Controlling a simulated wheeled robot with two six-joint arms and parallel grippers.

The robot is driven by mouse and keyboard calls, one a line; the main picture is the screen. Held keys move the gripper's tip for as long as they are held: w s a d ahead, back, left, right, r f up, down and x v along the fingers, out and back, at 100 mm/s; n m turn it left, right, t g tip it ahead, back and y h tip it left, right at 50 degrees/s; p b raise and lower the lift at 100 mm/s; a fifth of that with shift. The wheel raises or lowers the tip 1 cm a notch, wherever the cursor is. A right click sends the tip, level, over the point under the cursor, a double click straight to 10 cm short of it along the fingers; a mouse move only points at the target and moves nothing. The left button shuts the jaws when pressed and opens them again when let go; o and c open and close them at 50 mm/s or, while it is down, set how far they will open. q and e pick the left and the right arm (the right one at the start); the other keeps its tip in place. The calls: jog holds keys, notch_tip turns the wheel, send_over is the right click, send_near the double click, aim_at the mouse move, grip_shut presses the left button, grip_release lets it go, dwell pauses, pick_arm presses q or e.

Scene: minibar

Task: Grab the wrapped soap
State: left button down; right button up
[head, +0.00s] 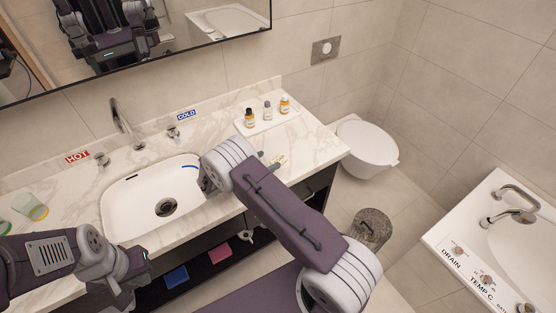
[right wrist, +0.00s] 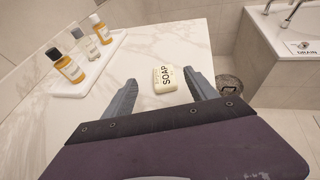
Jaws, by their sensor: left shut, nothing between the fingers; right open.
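The wrapped soap (right wrist: 164,79) is a cream bar with "SOAP" printed on it. It lies on the marble counter (right wrist: 200,45) in the right wrist view. My right gripper (right wrist: 161,87) is open and empty, with the soap showing between its two fingers, nearer the right one. My left gripper (head: 122,300) is shut and empty at the lower left, in front of the counter.
A white tray (right wrist: 66,87) with small bottles (right wrist: 81,48) stands on the counter left of the soap. The sink (head: 118,214) is left of my right arm. Two cups (head: 30,207) stand at far left. A toilet (head: 366,148) and bathtub (head: 450,232) lie to the right.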

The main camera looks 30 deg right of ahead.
aim_at(282, 157)
jog(key=x, duration=0.3)
jog(key=shift+w+a, duration=0.1)
jog(key=shift+f, duration=0.1)
jog(key=x, duration=0.1)
jog(key=p+x, duration=0.1)
jog(key=x, duration=0.3)
jog(key=shift+s+f+p, duration=0.25)
jog(key=shift+s+p, duration=0.05)
jog(key=shift+p, duration=0.05)
jog(key=shift+w+f, duration=0.1)
jog(key=shift+f, duration=0.05)
jog(key=c, duration=1.4)
